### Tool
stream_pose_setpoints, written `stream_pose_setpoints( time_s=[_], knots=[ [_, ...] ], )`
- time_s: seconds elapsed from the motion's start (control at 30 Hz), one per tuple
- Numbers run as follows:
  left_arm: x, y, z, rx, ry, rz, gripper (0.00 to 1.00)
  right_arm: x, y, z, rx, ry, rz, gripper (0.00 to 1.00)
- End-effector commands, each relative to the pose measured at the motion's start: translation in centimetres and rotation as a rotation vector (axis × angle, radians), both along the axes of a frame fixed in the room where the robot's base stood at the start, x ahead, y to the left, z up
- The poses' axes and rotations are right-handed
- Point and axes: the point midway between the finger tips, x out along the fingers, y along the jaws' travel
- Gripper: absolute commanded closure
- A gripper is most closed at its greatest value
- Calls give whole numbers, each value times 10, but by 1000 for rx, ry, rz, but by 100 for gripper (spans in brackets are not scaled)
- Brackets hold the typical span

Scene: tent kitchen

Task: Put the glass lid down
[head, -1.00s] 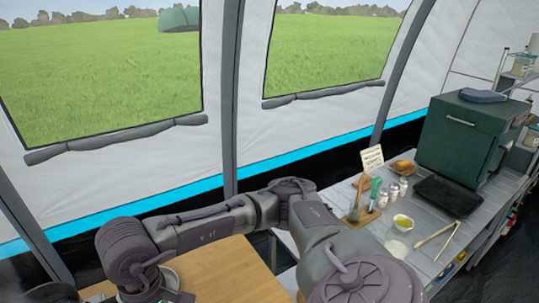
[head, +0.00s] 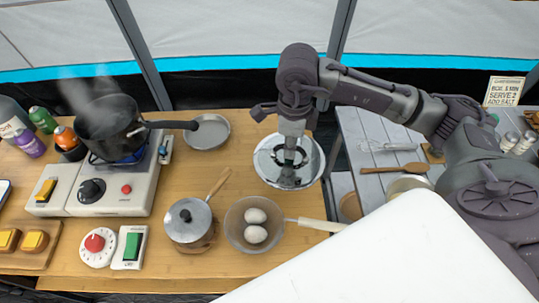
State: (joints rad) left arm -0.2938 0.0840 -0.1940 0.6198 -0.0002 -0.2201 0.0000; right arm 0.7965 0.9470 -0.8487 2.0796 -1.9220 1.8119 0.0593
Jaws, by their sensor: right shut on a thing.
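The glass lid (head: 310,171) is a round, see-through disc with a pale rim, at the right end of the wooden table (head: 100,265). My right gripper (head: 290,172) points down over the middle of the lid and is shut on it. The gripper covers the lid's knob and part of the glass. I cannot tell whether the rim touches the table or hangs just above it. My left gripper is not in view.
A steaming black pot (head: 108,125) stands on the lit stove (head: 120,190). A lidded saucepan (head: 188,222), a glass bowl with two eggs (head: 253,223) and a grey pan (head: 209,133) stand left of the lid. A grey side table (head: 375,132) with a wooden spoon (head: 395,169) lies right.

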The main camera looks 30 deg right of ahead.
Motion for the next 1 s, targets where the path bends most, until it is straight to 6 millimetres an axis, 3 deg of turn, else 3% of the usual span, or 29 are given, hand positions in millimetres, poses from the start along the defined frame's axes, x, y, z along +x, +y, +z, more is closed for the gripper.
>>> stream_pose_setpoints(
  time_s=[0.23, 0.7, 1.0],
  knots=[
    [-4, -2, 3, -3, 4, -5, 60, 15, -5, -10, 0, 1, -149, 100],
    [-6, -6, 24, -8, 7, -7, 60, 108, -7, -65, 1, 1, -146, 100],
    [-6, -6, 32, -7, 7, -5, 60, 118, -8, -88, -1, 5, -144, 100]
  ],
)
